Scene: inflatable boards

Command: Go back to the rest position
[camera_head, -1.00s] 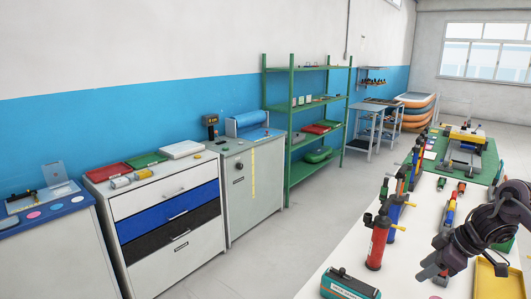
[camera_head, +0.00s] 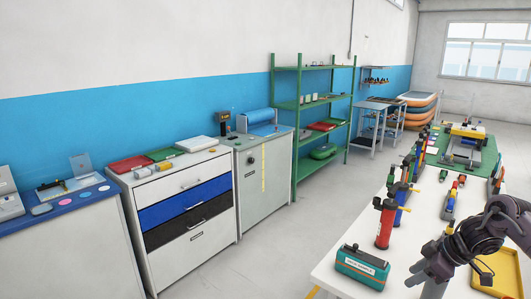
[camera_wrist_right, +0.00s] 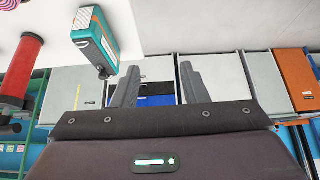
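My right gripper (camera_head: 428,282) is at the lower right of the head view, over or beside the near end of the white table (camera_head: 335,250). In the right wrist view its two fingers (camera_wrist_right: 157,85) stand apart with nothing between them, so it is open and empty. My left gripper is in neither view.
A teal box (camera_head: 361,267) and a red pump (camera_head: 385,226) stand on the table left of the gripper; a yellow tray (camera_head: 507,268) lies to its right. White drawers (camera_head: 190,180), a grey cabinet (camera_head: 264,182) and green shelves (camera_head: 300,104) line the wall. The floor between is clear.

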